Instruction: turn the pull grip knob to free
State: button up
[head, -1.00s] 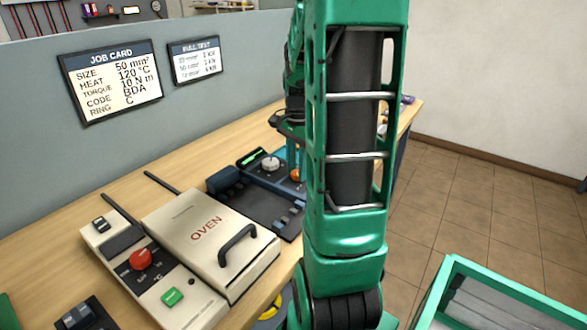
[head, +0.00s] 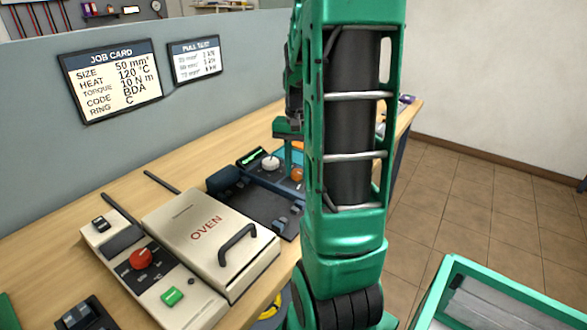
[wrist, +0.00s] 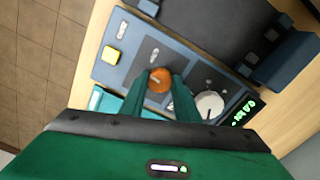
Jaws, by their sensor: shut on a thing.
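The orange knob (wrist: 159,80) stands on the blue-grey panel of the pull tester (wrist: 125,50). In the wrist view my gripper (wrist: 160,82) has its two green fingers on either side of this knob and is shut on it. In the head view the knob (head: 297,174) shows as a small orange round beside a green finger, with my arm close on the right. A white dial (wrist: 209,103) sits right of the fingers in the wrist view; it also shows in the head view (head: 271,163). The knob's pointer and labels are too small to read.
A green lit display (wrist: 243,113) lies beside the white dial. A yellow button (wrist: 112,55) is at the panel's other end. The oven (head: 205,225) with its black handle stands nearer on the bench. A green-rimmed bin (head: 450,265) is at lower right.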

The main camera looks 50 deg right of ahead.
aim_at(296, 172)
jog(key=n, duration=0.5)
jog(key=shift+w+d+r+n, duration=0.15)
jog(key=shift+w+n, duration=0.1)
jog(key=shift+n, duration=0.15)
jog(key=n, duration=0.4)
jog(key=shift+n, duration=0.7)
jog(key=o, duration=1.1)
jog(key=shift+s, duration=0.15)
jog(key=shift+c, duration=0.2)
notch_tip(296, 172, up, 11)
jog(key=shift+f, duration=0.2)
jog(key=shift+a, duration=0.2)
